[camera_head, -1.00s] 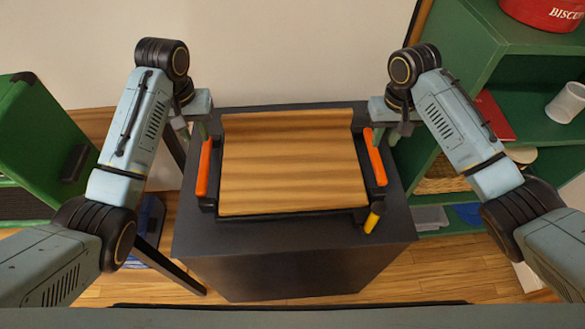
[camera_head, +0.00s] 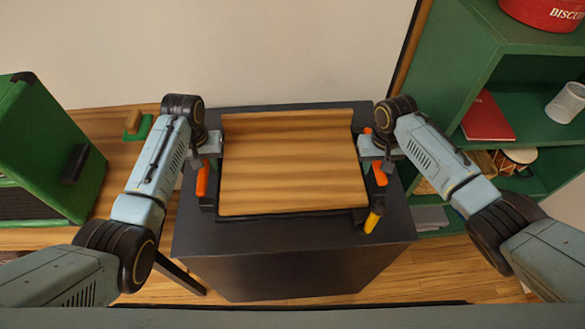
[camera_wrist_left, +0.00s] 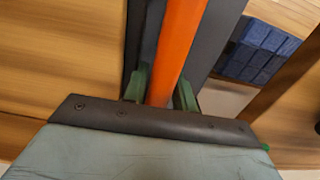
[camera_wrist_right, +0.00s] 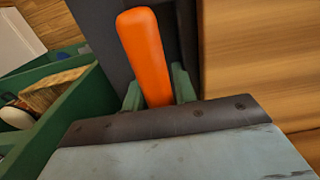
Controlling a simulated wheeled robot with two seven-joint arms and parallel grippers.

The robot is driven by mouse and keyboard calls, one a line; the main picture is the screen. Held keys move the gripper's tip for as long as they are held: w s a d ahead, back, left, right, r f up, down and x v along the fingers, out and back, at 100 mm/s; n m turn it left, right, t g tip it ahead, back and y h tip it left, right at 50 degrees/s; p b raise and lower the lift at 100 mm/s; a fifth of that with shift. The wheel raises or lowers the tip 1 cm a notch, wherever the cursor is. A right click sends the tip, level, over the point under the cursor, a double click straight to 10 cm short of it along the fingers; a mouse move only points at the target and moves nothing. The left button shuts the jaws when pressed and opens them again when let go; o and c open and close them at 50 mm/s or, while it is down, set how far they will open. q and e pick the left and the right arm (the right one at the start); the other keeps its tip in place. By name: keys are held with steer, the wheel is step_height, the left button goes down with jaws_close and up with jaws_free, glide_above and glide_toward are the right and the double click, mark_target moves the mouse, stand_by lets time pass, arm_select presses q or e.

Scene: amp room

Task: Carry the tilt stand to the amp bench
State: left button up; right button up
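The tilt stand (camera_head: 290,165), a wooden board in a black frame with an orange handle at each side, rests on a dark cabinet. My left gripper (camera_head: 202,166) is at the left handle (camera_head: 202,181). In the left wrist view that handle (camera_wrist_left: 175,50) runs between the green fingers (camera_wrist_left: 162,92). My right gripper (camera_head: 377,163) is at the right handle (camera_head: 380,174). In the right wrist view that handle (camera_wrist_right: 143,50) lies between the green fingers (camera_wrist_right: 158,92). Whether the fingers press on the handles is unclear. I cannot identify the amp bench for sure.
The dark cabinet (camera_head: 290,270) stands in front of me. A green amplifier (camera_head: 45,150) stands on a wooden surface (camera_head: 100,120) at left. A green shelf (camera_head: 540,95) with a red book (camera_head: 487,118) and white cup (camera_head: 566,102) is at right. A yellow-tipped lever (camera_head: 373,219) sits at the stand's front right.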

arm_select(q)
jaws_close()
arm_select(e)
jaws_close()
stand_by(1.1)
arm_select(q)
steer(key=shift+w+r, duration=0.15)
steer(key=shift+r, duration=0.1)
arm_select(e)
steer(key=shift+w+r, duration=0.15)
steer(key=shift+r, duration=0.1)
